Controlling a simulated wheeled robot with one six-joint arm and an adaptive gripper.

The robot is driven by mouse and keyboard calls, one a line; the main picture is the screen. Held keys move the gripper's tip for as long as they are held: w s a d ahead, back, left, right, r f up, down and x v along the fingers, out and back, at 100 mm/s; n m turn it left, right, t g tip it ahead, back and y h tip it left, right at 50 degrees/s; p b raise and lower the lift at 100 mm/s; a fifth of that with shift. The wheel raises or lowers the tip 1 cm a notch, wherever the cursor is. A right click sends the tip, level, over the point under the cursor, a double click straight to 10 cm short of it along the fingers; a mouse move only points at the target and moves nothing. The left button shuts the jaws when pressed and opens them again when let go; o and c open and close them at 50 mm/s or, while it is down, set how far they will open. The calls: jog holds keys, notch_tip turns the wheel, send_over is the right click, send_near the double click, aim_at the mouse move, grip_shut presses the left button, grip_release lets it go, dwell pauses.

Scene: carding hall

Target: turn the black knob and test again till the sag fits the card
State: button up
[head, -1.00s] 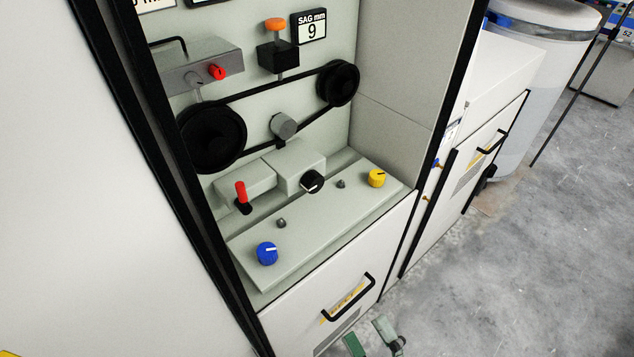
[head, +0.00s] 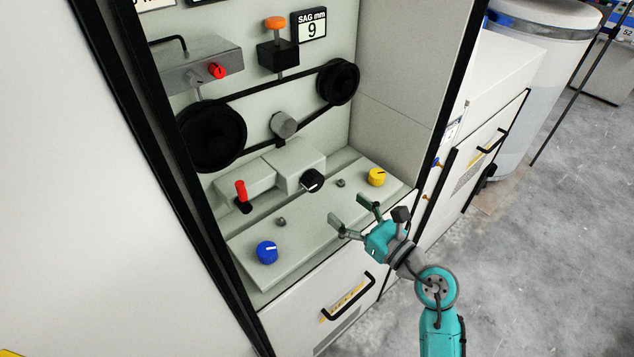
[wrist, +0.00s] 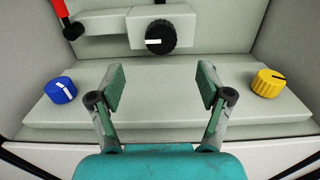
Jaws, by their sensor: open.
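The black knob (head: 312,181) with a white pointer line sits on the front of a grey block inside the cabinet. In the wrist view the black knob (wrist: 160,37) is ahead, beyond the fingers and near the middle. An orange-topped plunger (head: 275,24) on a black block stands above the belt. My gripper (head: 350,214) is open and empty, apart from the knob at the panel's front edge. I cannot identify the card.
A blue knob (head: 266,252) and a yellow knob (head: 376,177) sit on the sloping panel either side of the black knob. A red lever (head: 241,192) stands left of it. The cabinet's black frame posts bound the opening. A drawer handle (head: 349,298) juts out below.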

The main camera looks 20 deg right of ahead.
aim_at(317, 183)
jog(key=x, duration=1)
jog(key=shift+w, duration=0.4)
jog(key=c, duration=1.2)
